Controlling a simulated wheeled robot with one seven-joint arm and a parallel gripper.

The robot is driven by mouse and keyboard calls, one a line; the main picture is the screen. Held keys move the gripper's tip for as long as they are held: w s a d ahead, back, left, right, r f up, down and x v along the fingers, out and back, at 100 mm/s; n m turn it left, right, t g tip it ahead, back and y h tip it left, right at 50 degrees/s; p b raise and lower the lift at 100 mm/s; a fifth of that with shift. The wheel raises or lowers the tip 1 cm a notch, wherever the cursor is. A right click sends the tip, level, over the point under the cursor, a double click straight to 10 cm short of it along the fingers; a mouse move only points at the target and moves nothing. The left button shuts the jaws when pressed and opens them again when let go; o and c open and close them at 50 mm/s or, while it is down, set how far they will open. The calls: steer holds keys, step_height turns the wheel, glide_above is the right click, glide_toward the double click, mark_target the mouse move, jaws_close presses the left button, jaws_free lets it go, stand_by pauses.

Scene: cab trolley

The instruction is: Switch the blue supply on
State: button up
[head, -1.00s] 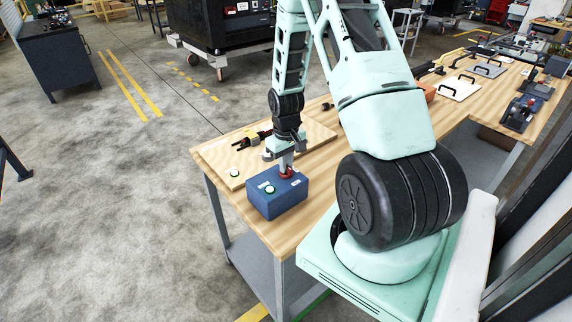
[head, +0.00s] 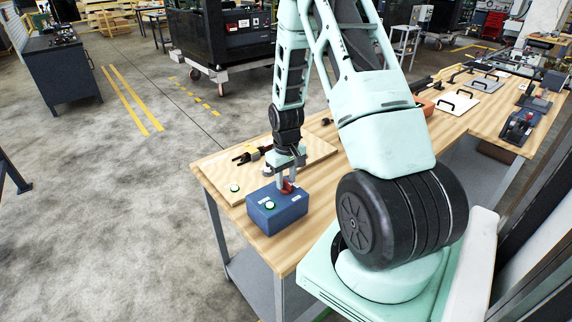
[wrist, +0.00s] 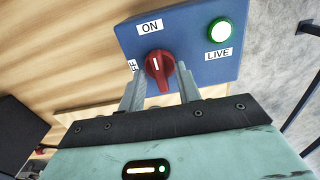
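The blue supply is a blue box (head: 290,209) on the near left end of the bench. In the wrist view the box (wrist: 195,35) carries a red rotary knob (wrist: 158,68), an ON label (wrist: 150,28), a partly hidden OFF label (wrist: 133,66) and a LIVE label. The knob's white mark points up towards ON. The green-rimmed lamp (wrist: 220,31) looks lit. My gripper (wrist: 161,82) is open, one finger on each side of the knob, with small gaps visible. In the head view my gripper (head: 286,183) is right over the box.
A light wooden board (head: 222,184) with a lamp and a dark tool lies just behind the box. Plates with black handles (head: 457,102) stand farther along the bench. The floor left of the bench is clear.

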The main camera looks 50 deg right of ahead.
mark_target(286, 181)
step_height(286, 181, up, 17)
steer(key=b, duration=0.3)
stand_by(0.6)
steer(key=a+n+b, duration=0.2)
steer(key=a+n, duration=0.3)
steer(key=a, duration=1.9)
steer(key=s+a+f+n+b, duration=0.1)
steer(key=s+a+n, duration=0.4)
steer(key=s+a, duration=1.1)
steer(key=shift+s+a+f+n+y+b, duration=0.15)
steer(key=shift+s+f+n+y+b, duration=0.2)
steer(key=shift+s+f, duration=0.4)
